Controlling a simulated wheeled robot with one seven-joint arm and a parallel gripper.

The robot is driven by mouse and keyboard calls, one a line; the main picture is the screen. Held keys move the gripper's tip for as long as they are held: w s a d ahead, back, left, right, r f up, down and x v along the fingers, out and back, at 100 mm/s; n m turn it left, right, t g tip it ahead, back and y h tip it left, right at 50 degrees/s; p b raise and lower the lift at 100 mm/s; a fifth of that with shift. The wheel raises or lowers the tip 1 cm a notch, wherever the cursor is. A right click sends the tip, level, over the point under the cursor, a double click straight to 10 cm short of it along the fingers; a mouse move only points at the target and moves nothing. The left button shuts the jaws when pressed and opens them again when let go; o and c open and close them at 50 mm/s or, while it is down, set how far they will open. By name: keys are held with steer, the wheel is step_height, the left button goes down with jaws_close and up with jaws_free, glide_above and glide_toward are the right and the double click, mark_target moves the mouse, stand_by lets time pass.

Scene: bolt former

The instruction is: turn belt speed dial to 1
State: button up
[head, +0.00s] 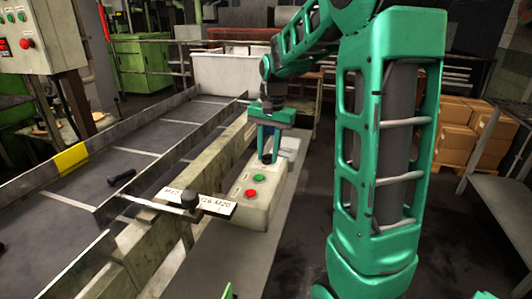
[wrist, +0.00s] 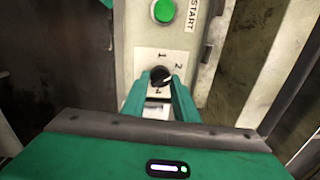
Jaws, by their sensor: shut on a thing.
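The belt speed dial (wrist: 160,74) is a small black knob on a pale plate on the control box, seen in the wrist view. My gripper (wrist: 161,84) is shut on the dial, with one green finger on each side. I cannot tell for sure which number the knob points to.
A green button (wrist: 163,11) sits beyond the dial, with a START label (wrist: 207,25) to its right. The head view also shows a red button (head: 251,193). A black lever knob (head: 190,200) stands by the M-marked plate. The conveyor (head: 125,160) runs along the left.

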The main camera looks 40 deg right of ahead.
steer(key=shift+w, duration=0.1)
steer(key=n, duration=0.6)
steer(key=shift+w+a, duration=0.1)
steer(key=n, duration=0.5)
steer(key=shift+w+r+n+g, duration=0.1)
steer(key=shift+n+g, duration=0.2)
stand_by(0.4)
steer(key=o, duration=1)
